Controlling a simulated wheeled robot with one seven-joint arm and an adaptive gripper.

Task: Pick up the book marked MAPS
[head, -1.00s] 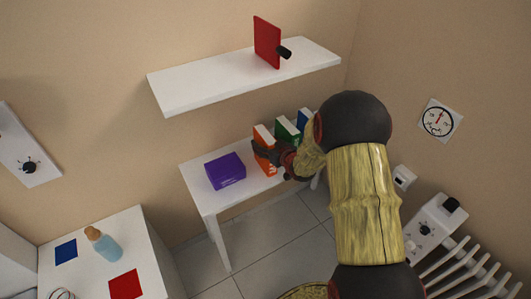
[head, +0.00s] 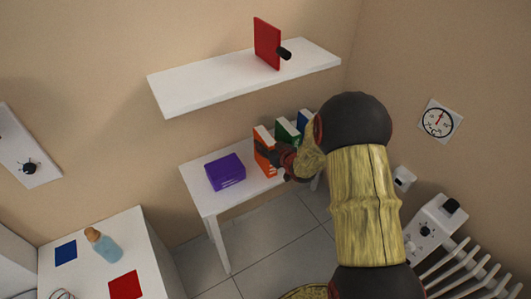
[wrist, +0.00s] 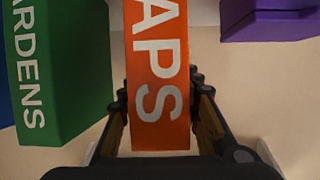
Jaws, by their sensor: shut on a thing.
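The orange book marked MAPS (head: 263,138) stands upright on the low white table in the head view. In the wrist view its orange spine (wrist: 158,80) fills the middle, with the letters "APS" showing. My gripper (head: 275,155) is at the book in the head view. In the wrist view my gripper (wrist: 160,105) has one finger on each side of the spine and is shut on the book. The book's lower part is partly hidden by my gripper in the head view.
A green GARDENS book (wrist: 60,70) stands close on one side, with a blue book (head: 304,121) beyond. A purple box-like thing (head: 225,172) lies on the white table (head: 205,200). A white shelf (head: 200,88) with a red panel (head: 266,43) hangs above.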

